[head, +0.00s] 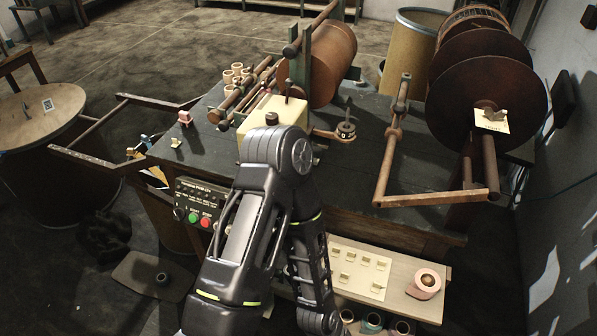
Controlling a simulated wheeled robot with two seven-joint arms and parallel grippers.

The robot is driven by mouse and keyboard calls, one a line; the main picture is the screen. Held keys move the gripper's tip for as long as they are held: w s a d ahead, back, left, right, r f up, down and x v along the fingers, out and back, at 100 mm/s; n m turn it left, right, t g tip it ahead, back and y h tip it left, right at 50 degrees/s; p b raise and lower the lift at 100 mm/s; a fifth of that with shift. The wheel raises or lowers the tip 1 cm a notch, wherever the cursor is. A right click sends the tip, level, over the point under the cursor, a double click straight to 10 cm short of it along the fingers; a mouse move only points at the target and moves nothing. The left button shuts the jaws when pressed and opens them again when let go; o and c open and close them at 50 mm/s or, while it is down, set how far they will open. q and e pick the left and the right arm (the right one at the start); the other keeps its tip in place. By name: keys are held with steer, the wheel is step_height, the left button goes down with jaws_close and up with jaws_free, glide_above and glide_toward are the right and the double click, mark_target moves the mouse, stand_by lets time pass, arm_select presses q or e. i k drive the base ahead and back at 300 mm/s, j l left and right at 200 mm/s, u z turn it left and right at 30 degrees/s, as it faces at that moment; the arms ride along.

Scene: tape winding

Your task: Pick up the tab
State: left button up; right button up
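Several small pale yellow tabs (345,279) lie spaced in rows on a cream sheet (338,249). The sheet rests on a light wooden shelf (405,300) below the front of the dark workbench. Part of the sheet's left side is hidden behind my dark arm. One of my arms rises from the bottom centre, bends above the bench and comes back down beside the sheet. Its gripper is not visible, and neither is the other gripper. I cannot tell whether anything is held.
A pink tape roll (425,280) lies on the shelf, right of the sheet. A control box (202,203) with green and red buttons is on the bench's left front. Large brown discs (486,85) and a bent wooden arm (430,199) stand at the right. A wooden drum (50,155) is far left.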

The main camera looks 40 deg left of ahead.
mark_target(177, 143)
steer(key=u, duration=2)
steer(key=z, duration=0.3)
steer(key=i+j+z, duration=0.1)
steer(key=z, duration=0.4)
steer(key=j+z, duration=0.6)
steer(key=z, duration=0.35)
steer(key=j+z, duration=0.3)
steer(key=z, duration=0.15)
steer(key=k+j+z, duration=0.1)
steer(key=j, duration=0.3)
steer(key=k+j+z, duration=0.1)
steer(key=j, duration=0.35)
steer(key=k+j+z, duration=0.15)
steer(key=j, duration=0.25)
steer(key=k+j+z, duration=0.1)
steer(key=k+j, duration=0.2)
steer(key=k+j+z, duration=0.1)
steer(key=j, duration=0.3)
steer(key=k, duration=0.1)
